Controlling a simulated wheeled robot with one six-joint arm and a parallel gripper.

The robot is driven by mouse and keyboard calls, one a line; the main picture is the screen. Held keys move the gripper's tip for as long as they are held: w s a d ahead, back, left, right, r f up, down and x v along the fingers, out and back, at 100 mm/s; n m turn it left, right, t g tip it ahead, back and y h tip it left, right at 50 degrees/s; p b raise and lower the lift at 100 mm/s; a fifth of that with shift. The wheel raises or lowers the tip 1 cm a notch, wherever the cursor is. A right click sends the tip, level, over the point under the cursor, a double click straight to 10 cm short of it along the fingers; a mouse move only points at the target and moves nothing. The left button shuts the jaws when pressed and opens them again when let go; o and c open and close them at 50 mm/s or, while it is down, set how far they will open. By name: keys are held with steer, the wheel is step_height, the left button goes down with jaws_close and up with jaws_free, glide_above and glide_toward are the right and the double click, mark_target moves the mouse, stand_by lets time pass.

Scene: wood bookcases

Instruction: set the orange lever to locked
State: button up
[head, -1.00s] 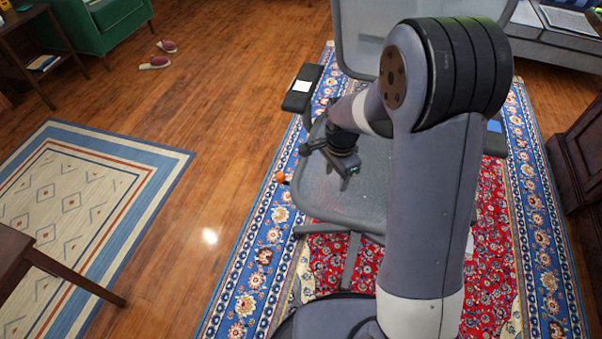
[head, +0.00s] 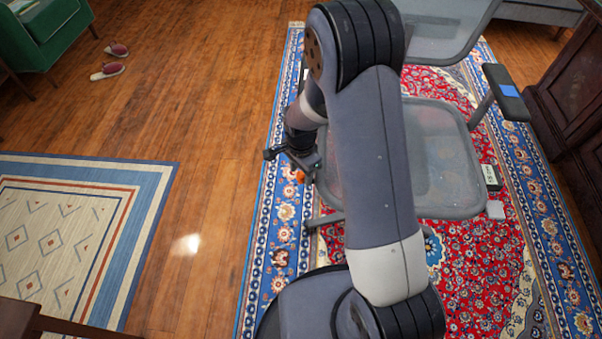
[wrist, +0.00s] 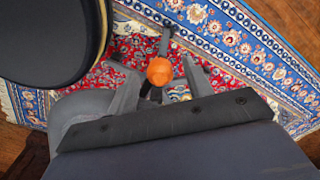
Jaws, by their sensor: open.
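The orange lever's round knob (head: 300,176) shows at the left side of the grey mesh chair seat (head: 440,160) in the head view. In the wrist view the orange knob (wrist: 159,71) is between the two fingers, with a gap visible on the right. My gripper (wrist: 160,88) is open around it, and I cannot tell whether a finger touches it. In the head view my gripper (head: 304,163) is right at the knob, and my arm hides the left part of the seat. The lever's stem is mostly hidden.
The right armrest (head: 507,92) bears a blue label. A small white-and-black box (head: 490,177) and a pale block (head: 495,209) are on the red rug (head: 470,255), right of the seat. A dark cabinet (head: 575,100) stands at right.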

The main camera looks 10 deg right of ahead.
steer(key=shift+f, duration=0.3)
steer(key=shift+c, duration=0.5)
jaws_close()
